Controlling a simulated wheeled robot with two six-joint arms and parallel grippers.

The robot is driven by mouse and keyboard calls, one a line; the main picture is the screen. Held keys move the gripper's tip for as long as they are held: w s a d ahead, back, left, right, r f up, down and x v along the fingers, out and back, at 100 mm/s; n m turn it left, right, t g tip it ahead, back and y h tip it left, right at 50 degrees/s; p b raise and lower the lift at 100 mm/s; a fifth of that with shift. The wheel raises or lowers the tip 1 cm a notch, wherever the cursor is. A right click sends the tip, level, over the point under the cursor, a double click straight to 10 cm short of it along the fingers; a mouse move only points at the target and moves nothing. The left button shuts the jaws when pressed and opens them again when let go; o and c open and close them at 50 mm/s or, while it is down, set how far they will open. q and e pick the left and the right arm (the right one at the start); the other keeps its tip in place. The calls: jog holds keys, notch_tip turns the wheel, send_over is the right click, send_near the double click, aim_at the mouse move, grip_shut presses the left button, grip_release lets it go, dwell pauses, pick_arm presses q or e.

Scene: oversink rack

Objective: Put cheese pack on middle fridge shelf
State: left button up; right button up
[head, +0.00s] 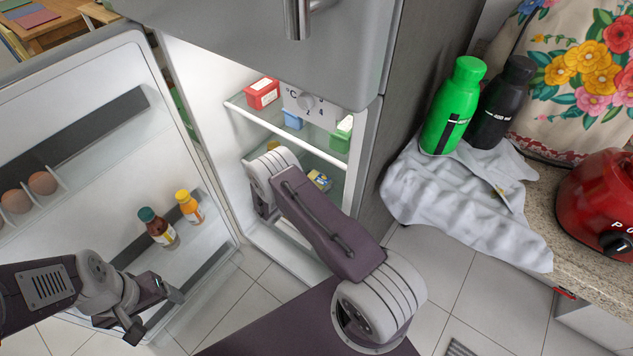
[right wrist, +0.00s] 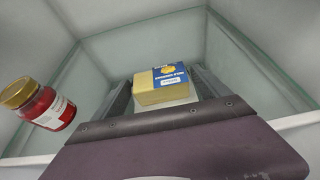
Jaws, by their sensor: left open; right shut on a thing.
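The cheese pack (right wrist: 160,92), yellow with a blue label, sits between the fingers of my right gripper (right wrist: 166,84), which is shut on it inside the fridge. A small blue and yellow part of the pack shows beside my right arm in the head view (head: 320,180). The fridge has glass shelves (head: 272,125); whether the pack touches one I cannot tell. My right arm hides much of the lower interior and its own gripper in the head view. My left gripper (head: 157,311) is open and empty, low in front of the open fridge door (head: 70,100).
A red jar with a gold lid (right wrist: 45,106) stands left of the pack. A red box (head: 262,93), a blue box (head: 292,120) and a green box (head: 341,135) are on the upper shelf. Bottles (head: 158,230) and eggs (head: 42,183) sit in the door.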

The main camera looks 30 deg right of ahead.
jog(key=shift+f, duration=0.1)
jog(key=o, duration=1.6)
jog(key=shift+o, duration=0.2)
jog(key=shift+s+a+r, duration=0.1)
jog(key=shift+a+r, duration=0.1)
jog(key=shift+r, duration=0.1)
jog(key=p+v, duration=0.2)
jog(key=v, duration=0.9)
jog(key=shift+s+a, duration=0.15)
jog(key=shift+a, duration=0.1)
